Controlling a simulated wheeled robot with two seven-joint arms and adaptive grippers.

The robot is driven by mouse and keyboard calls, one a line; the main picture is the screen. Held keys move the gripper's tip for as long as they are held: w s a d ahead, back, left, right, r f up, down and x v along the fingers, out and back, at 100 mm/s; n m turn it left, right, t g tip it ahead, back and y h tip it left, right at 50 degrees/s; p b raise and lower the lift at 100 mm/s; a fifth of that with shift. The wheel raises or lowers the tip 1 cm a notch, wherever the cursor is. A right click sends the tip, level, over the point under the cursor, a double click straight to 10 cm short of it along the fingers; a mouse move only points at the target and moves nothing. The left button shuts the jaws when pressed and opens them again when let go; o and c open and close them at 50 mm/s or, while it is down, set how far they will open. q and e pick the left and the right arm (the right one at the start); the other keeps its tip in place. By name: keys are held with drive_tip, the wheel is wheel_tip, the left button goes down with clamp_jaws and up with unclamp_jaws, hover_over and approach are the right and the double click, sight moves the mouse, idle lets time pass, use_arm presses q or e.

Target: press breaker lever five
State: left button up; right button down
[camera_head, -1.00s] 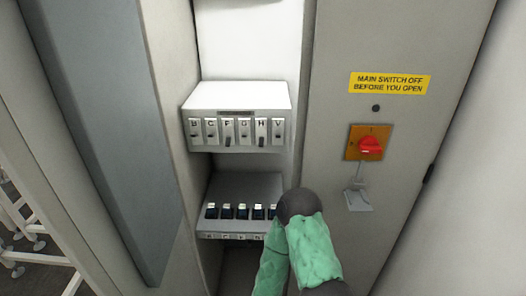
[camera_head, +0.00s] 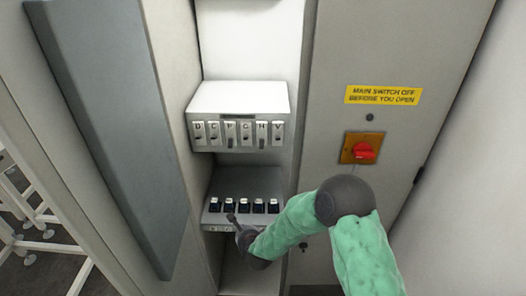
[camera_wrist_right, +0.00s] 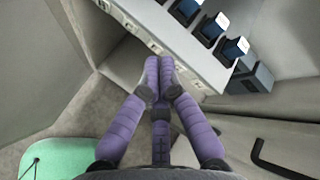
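The lower grey box (camera_head: 215,219) carries a row of several dark breaker levers with pale tops. The rightmost lever (camera_head: 273,206) stands at the row's right end. In the right wrist view, a few dark blue levers show, one of them (camera_wrist_right: 210,28) near the top. My right gripper (camera_head: 232,220) is at the box's lower front edge, left of the row's middle. In the right wrist view its purple fingers (camera_wrist_right: 160,66) are together and hold nothing visible. They overlap the lettered front edge; contact cannot be told. My left gripper is not in view.
An upper white box (camera_head: 240,101) with several lettered switches hangs above. On the right panel are a yellow warning label (camera_head: 383,95) and a red main switch (camera_head: 363,151). The cabinet door (camera_head: 110,120) stands at left. A black hooked handle (camera_wrist_right: 275,163) shows at lower right in the wrist view.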

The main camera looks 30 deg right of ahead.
sight(262, 144)
drive_tip(key=w+d+r+m+t+h+p, duration=0.1)
drive_tip(key=d+r+m+h+p, duration=0.1)
drive_tip(key=r+m, duration=0.5)
drive_tip(key=w+d+r+m+t+h+p, duration=0.1)
drive_tip(key=d+r+m+h, duration=0.3)
drive_tip(key=r, duration=1)
drive_tip(key=d+m+p, duration=0.1)
drive_tip(key=d+m, duration=0.2)
drive_tip(key=m, duration=0.1)
drive_tip(key=shift+m+t+p, duration=0.3)
drive_tip(key=shift+t+p, duration=0.1)
drive_tip(key=shift+r, duration=0.1)
drive_tip(key=w+d+r, duration=0.1)
drive_tip(key=w+d, duration=0.3)
drive_tip(key=w, duration=0.2)
drive_tip(key=shift+w+r+p, duration=0.3)
drive_tip(key=shift+w+p, duration=0.05)
drive_tip(key=shift+p, duration=0.1)
drive_tip(key=shift+r, duration=0.1)
